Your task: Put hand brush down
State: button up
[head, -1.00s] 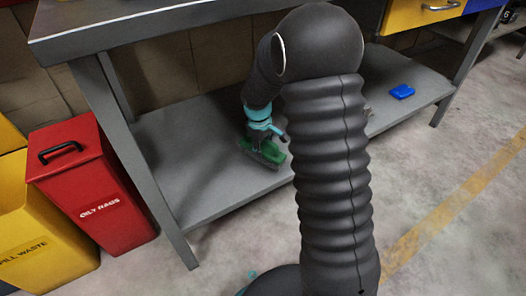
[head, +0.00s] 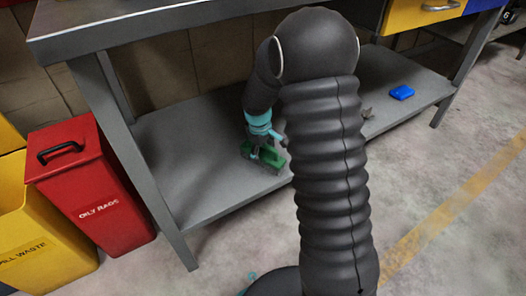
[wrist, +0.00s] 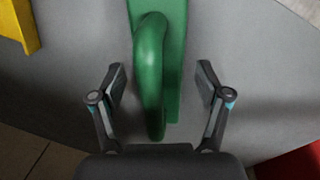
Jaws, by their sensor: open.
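The green hand brush (head: 270,158) is on the lower shelf (head: 215,190) of the workbench, below my gripper (head: 262,155) in the head view. In the wrist view, the brush's rounded green handle (wrist: 152,75) runs between the two fingers of my gripper (wrist: 162,85). The fingers are open, with a gap on each side of the handle. The brush's far end runs out of the top of the wrist view. My arm hides part of the shelf in the head view.
A blue object (head: 402,92) lies on the shelf at right, and a small grey item (head: 367,113) shows beside my arm. A red oily rags bin (head: 92,190) and a yellow bin (head: 35,235) stand left. A yellow object (wrist: 20,25) shows in the wrist view.

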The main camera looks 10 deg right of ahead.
aim_at(262, 156)
jog(key=r, duration=0.5)
jog(key=r+p, duration=0.1)
jog(key=r, duration=0.1)
jog(key=shift+s+a+r, duration=0.25)
jog(key=shift+s+a, duration=0.15)
jog(key=s+r+m+t, duration=0.3)
jog(key=s+r+m, duration=0.2)
jog(key=s+r, duration=1.3)
jog(key=s+m+t+y, duration=0.1)
jog(key=s+m, duration=0.2)
jog(key=s, duration=0.8)
jog(key=shift+d+t, duration=0.3)
jog(key=shift+s, duration=0.1)
notch_tip(262, 156, up, 7)
jog(key=p, duration=0.7)
